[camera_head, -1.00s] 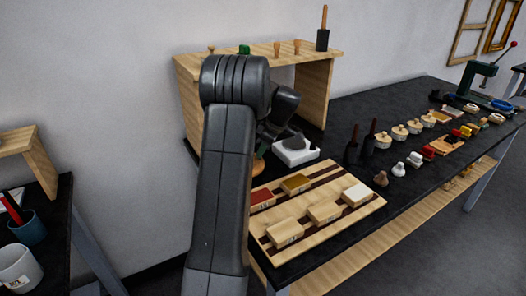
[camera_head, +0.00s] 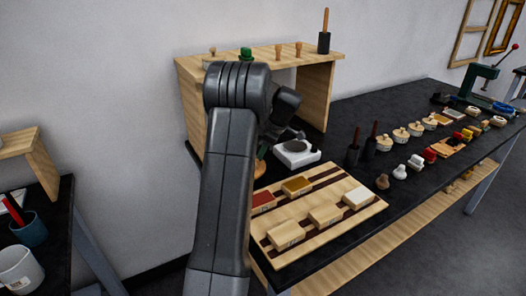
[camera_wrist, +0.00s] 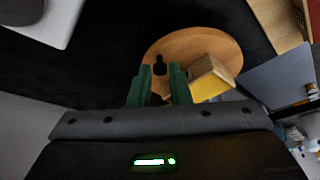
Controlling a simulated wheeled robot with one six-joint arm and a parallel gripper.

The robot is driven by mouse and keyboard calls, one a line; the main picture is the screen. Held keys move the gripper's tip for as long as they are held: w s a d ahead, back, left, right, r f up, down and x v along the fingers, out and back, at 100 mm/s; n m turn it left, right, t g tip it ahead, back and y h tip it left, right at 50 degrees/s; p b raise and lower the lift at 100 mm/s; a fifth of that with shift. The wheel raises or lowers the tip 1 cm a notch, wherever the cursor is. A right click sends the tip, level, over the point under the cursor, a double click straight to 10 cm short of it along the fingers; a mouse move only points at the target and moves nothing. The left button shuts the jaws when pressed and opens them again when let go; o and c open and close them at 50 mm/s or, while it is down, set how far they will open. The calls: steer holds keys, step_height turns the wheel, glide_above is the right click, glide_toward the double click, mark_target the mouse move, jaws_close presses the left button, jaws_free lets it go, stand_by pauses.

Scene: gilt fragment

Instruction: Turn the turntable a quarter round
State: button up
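The turntable is a round wooden disc (camera_wrist: 192,45) in the wrist view. A small black peg (camera_wrist: 160,66) stands on it, and a block with a pale wood top and yellow side (camera_wrist: 211,80) is at its near right edge. In the head view only a sliver of the disc (camera_head: 260,168) shows beside my arm. My gripper (camera_wrist: 161,72) has two green fingers set apart, pointing at the disc. The black peg appears between the fingertips, with small gaps on both sides; I cannot tell how far below them it is.
A wooden shelf (camera_head: 318,92) stands over the disc area. A striped board (camera_head: 345,229) with several blocks lies in front. Two dark-handled tools (camera_head: 353,150) stand further right.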

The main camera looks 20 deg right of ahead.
steer(key=o, duration=0.3)
steer(key=v, duration=1.3)
steer(key=shift+s+d+r, duration=0.1)
steer(key=shift+s+r, duration=0.05)
steer(key=shift+r, duration=0.25)
steer(key=x, duration=1.4)
steer(key=shift+r, duration=0.1)
